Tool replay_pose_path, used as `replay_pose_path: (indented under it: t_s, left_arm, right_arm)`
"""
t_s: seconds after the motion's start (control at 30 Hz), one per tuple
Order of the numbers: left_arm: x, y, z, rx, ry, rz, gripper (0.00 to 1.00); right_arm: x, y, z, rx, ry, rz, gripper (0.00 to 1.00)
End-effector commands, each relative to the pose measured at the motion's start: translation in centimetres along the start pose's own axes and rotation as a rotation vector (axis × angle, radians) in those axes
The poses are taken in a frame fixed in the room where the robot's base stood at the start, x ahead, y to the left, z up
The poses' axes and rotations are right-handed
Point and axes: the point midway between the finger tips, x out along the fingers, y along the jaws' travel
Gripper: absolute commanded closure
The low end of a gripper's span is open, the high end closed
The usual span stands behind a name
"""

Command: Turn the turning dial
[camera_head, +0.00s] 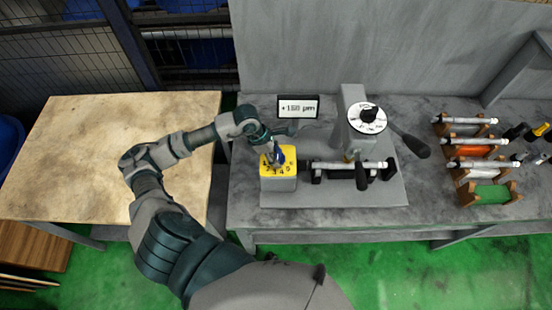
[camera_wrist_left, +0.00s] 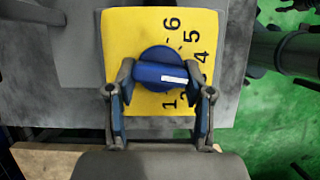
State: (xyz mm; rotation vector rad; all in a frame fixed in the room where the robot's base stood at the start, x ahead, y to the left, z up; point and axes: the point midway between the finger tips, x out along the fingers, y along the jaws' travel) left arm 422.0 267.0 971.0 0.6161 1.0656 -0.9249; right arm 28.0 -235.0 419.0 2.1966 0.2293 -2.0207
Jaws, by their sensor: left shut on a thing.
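The turning dial is a round blue knob with a raised grip and a white pointer mark; it shows in the left wrist view (camera_wrist_left: 160,62) on a yellow plate (camera_wrist_left: 125,30). Black numbers run around its right side. The white mark points right, toward the numbers just below the 4. The plate tops a grey box (camera_head: 278,184) on the bench. My left gripper (camera_wrist_left: 163,84) has one finger at each end of the knob's grip and is shut on it. In the head view the gripper (camera_head: 274,148) partly covers the knob. My right gripper is not in view.
A small display (camera_head: 298,107) stands behind the box. The grinder (camera_head: 358,125) with its white dial and black lever is to the right. A shaft (camera_head: 345,165) lies across its holders. Racks with several cylinders (camera_head: 475,165) are farther right. A wooden table (camera_head: 80,150) is at left.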

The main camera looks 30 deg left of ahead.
Motion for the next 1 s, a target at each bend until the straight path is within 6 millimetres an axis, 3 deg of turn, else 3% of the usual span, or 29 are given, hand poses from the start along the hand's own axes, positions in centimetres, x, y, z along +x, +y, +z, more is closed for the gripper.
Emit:
replay_pose_path:
  t_s: [0.33, 0.93, 0.97, 1.0]
  left_arm:
    - [-0.1, 0.4, 0.1, 0.169, -0.005, -0.061, 0.83]
    - [-0.3, 0.5, 0.3, 0.214, -0.007, -0.077, 0.83]
    - [-0.3, 0.5, 0.3, 0.214, -0.007, -0.076, 0.46]
    - [-0.3, 0.5, 0.3, 0.213, -0.007, -0.077, 0.36]
  right_arm:
    - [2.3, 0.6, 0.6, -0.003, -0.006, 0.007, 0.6]
    - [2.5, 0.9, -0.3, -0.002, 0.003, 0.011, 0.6]
    - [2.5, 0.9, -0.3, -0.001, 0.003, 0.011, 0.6]
    - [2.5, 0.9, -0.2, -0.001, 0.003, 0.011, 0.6]
